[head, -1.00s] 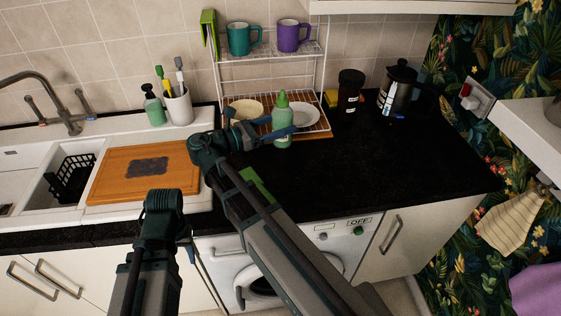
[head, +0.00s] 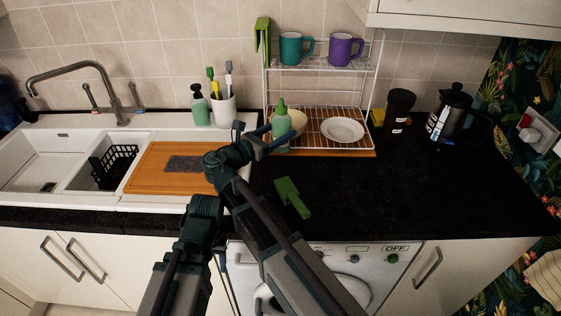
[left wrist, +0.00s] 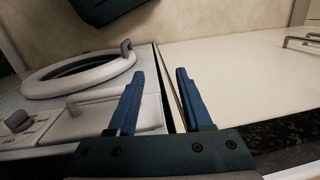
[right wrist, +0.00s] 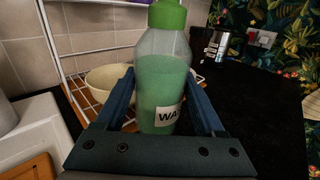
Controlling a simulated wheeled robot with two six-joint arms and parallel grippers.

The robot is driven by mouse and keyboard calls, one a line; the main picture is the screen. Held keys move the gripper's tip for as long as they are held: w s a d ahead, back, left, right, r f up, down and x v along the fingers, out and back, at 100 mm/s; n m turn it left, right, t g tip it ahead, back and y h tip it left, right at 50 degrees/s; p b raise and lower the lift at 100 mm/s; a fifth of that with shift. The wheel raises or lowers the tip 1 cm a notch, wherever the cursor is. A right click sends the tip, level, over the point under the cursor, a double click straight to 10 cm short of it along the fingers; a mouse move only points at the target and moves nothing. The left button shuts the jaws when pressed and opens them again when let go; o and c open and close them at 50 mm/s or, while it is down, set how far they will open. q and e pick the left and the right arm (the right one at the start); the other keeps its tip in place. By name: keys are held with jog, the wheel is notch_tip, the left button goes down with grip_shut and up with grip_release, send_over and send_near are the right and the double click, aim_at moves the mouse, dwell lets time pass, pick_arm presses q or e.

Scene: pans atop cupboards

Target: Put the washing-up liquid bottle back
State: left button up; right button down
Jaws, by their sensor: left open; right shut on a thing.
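The washing-up liquid bottle (head: 281,128) is pale green and see-through, with a bright green cap. It is upright in front of the drying rack's left part. My right gripper (head: 266,137) is shut around its body. In the right wrist view the bottle (right wrist: 163,85) stands between both fingers, its white label partly showing. I cannot tell whether its base touches the counter. My left gripper is open and empty; in the left wrist view its fingers (left wrist: 158,100) are apart, in front of the washing machine and cupboard fronts. In the head view its fingertips are hidden.
The wire rack (head: 325,70) holds mugs, a bowl and a plate (head: 342,130). A pump bottle (head: 199,106) and brush cup (head: 224,108) stand by the sink. A green brush (head: 291,197) lies on the black counter (head: 400,200), which is clear there. A cafetière (head: 452,112) stands right.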

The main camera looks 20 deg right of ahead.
notch_tip(320, 180, down, 5)
jog(key=b, duration=0.3)
jog(key=shift+r+b, duration=0.15)
jog(key=shift+b, duration=0.15)
notch_tip(320, 180, down, 4)
jog(key=b, duration=0.3)
jog(key=shift+r+b, duration=0.15)
jog(key=shift+b, duration=0.2)
grip_release()
